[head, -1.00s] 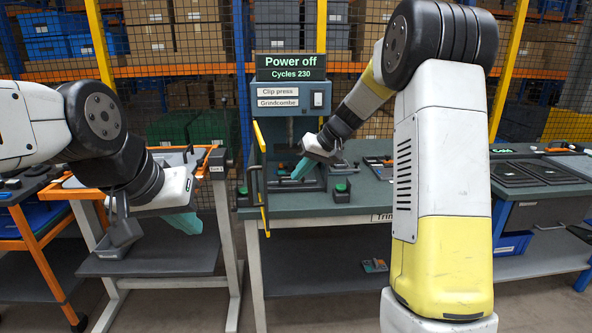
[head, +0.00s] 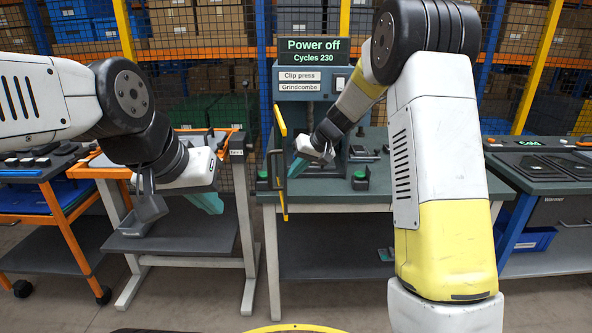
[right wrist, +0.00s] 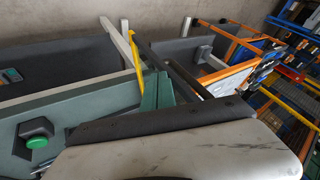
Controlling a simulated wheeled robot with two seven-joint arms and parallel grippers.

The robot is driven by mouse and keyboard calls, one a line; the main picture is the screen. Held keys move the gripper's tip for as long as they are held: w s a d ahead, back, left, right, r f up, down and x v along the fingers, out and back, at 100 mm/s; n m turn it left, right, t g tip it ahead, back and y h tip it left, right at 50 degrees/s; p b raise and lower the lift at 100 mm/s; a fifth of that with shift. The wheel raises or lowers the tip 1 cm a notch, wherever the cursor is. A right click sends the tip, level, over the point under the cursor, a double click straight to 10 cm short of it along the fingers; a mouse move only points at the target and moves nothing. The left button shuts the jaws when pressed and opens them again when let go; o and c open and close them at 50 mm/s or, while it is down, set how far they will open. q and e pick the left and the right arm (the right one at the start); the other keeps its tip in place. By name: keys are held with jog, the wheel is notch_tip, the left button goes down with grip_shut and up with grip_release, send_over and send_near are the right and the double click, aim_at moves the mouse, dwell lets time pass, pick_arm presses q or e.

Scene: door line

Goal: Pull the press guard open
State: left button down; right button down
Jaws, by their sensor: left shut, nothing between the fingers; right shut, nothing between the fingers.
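The press guard (head: 283,205) is a yellow-edged panel at the left of the clip press (head: 312,85). It stands swung out toward me, nearly edge-on, with a dark upright bar on its left side. My right gripper (head: 297,167), with teal fingers, is shut and empty on the press side of the guard, close to it. I cannot tell whether they touch. In the right wrist view the teal fingers (right wrist: 156,93) are beside the yellow guard edge (right wrist: 134,75). My left gripper (head: 208,201) is shut and empty, left of the guard, before the orange-edged cart.
An orange-edged cart (head: 237,146) stands left of the bench. A mesh fence and shelving are behind. My right arm hides part of the bench.

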aim_at(269, 172)
jog(key=shift+m+t+h, duration=0.3)
jog(key=shift+m+t, duration=0.1)
jog(key=shift+m, duration=0.4)
jog(key=a, duration=0.5)
jog(key=s+a, duration=0.1)
jog(key=a, duration=0.1)
jog(key=shift+a, duration=0.35)
